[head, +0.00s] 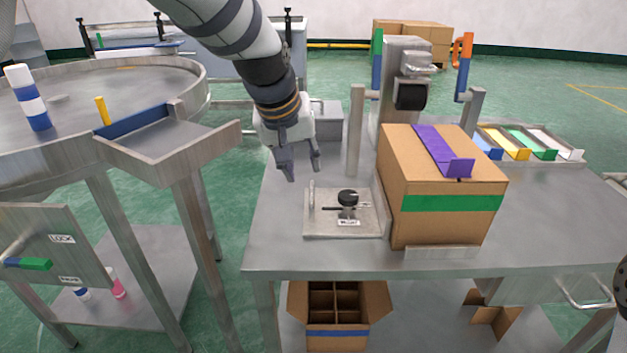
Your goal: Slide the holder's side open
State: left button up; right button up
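A small metal holder (315,228) sits on the steel table, left of the cardboard box. It is a flat square plate with a short upright post on its left, a round black knob and a small label at its front. I cannot tell whether its side is open or shut. My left gripper (304,172) points down above and slightly left of the holder's back edge. Its two fingers are apart with nothing between them, and it does not appear to touch the holder. My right gripper is not in view; only a dark part shows at the right edge.
A round steel table (190,85) is at left. The table left of the holder is clear.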

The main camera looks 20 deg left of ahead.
aim_at(311, 190)
pick_arm(q)
jog(key=b+x, duration=0.1)
jog(key=x, duration=0.7)
jog(key=shift+f, duration=0.1)
grip_shut()
